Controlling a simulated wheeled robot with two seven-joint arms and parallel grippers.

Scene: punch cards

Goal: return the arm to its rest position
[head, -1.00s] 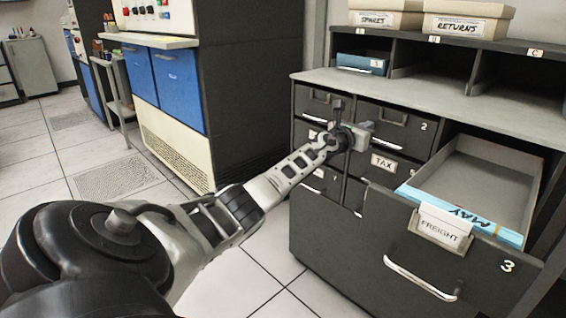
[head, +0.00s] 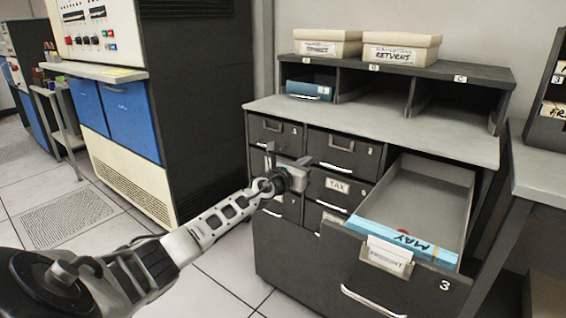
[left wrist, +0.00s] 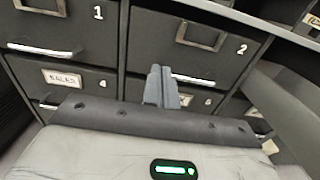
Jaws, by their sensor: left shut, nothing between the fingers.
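My left arm (head: 205,226) reaches in from the lower left in the head view. Its gripper (head: 304,162) is in front of the small drawers of the dark cabinet (head: 345,120). In the left wrist view the two fingers (left wrist: 161,84) are together, shut and empty. They point at the drawer fronts near the drawer marked 2 (left wrist: 190,40). I cannot tell whether they touch the cabinet. My right gripper is not in view.
The large lower drawer marked 3 (head: 385,285) is pulled out to the right of my gripper. Blue-edged cards marked MAY (head: 400,238) are in it. A tall machine with blue panels (head: 130,118) stands at left. Floor (head: 215,275) shows between them.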

